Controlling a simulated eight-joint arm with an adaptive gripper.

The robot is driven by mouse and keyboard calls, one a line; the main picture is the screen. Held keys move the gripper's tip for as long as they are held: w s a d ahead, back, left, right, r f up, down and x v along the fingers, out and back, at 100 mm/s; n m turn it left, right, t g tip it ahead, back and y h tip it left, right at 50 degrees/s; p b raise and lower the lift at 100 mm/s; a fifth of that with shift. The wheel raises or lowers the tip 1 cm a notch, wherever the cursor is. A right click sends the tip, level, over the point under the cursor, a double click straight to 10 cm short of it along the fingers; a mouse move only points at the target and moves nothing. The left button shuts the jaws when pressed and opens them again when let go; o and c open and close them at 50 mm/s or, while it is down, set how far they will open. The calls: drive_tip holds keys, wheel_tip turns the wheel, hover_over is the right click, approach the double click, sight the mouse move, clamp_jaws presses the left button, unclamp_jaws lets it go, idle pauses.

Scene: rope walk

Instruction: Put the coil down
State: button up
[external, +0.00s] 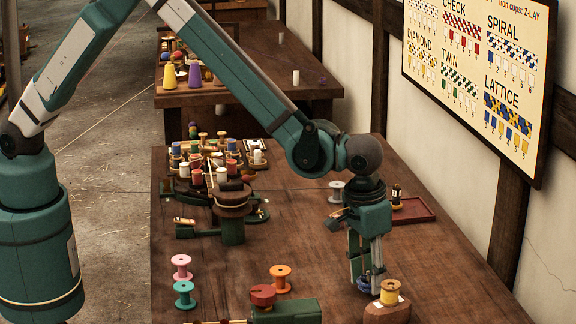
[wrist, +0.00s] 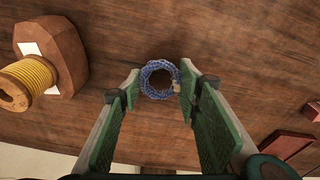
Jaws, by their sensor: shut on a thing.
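A small blue rope coil (wrist: 158,66) sits between the two green fingers of my gripper (wrist: 158,92), which are shut on it. A lighter tan bit shows on its right side. In the external view the coil (external: 363,285) is at the fingertips of my gripper (external: 367,278), low over the wooden bench (external: 330,245). I cannot tell whether it touches the bench top. My gripper points down, and its fingers partly hide the coil in the external view.
A wooden block (external: 388,314) with a yellow spool (external: 389,291) stands close beside my gripper; the spool also shows in the wrist view (wrist: 42,82). A red tray (external: 418,214) lies behind. Green devices and several spools stand left.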

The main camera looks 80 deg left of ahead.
sight(364, 278)
drive_tip(key=shift+f, duration=0.4)
drive_tip(key=shift+f, duration=0.2)
drive_tip(key=o, duration=0.9)
drive_tip(key=shift+r, duration=0.2)
drive_tip(key=shift+s+d+r+p, duration=0.1)
drive_tip(key=shift+s+r+p, duration=0.15)
drive_tip(key=shift+r, duration=1.75)
drive_tip(key=shift+s+r+p, duration=0.1)
drive_tip(key=shift+s+r, duration=0.1)
drive_tip(key=shift+r, duration=1.75)
drive_tip(key=shift+s+d+r+p, duration=0.1)
drive_tip(key=shift+s+r+p, duration=0.15)
drive_tip(key=shift+r, duration=1.75)
drive_tip(key=shift+a+r, duration=0.1)
